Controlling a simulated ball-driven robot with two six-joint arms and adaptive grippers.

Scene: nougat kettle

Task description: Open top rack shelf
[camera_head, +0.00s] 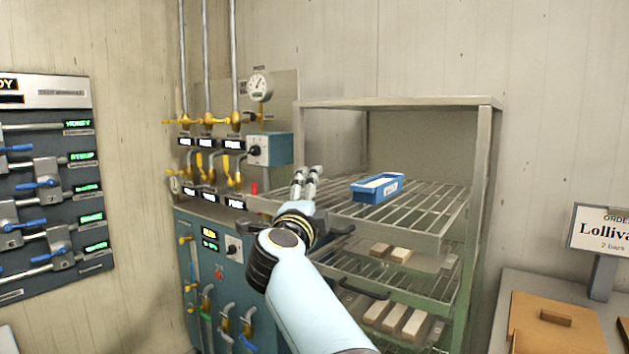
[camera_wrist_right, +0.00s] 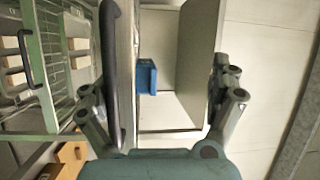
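The top rack shelf (camera_head: 415,228) is a wire grid with a metal rim. It appears to jut out in front of the rack frame (camera_head: 484,165). A blue bin (camera_head: 372,194) with pale contents stands on it, and the bin also shows in the right wrist view (camera_wrist_right: 147,76). My right gripper (camera_head: 307,176) is at the shelf's front edge. In the right wrist view its fingers (camera_wrist_right: 160,90) are spread wide. The dark shelf handle (camera_wrist_right: 111,75) lies between them, close to the left-hand finger; I cannot tell whether they touch. My left gripper is out of view.
A lower shelf (camera_head: 437,288) holds pale bars and has its own dark handle (camera_head: 363,289). A teal control cabinet (camera_head: 222,270) with valves and pipes stands left of the rack. A counter (camera_head: 508,292) with a wooden box (camera_head: 552,330) and a sign is at right.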

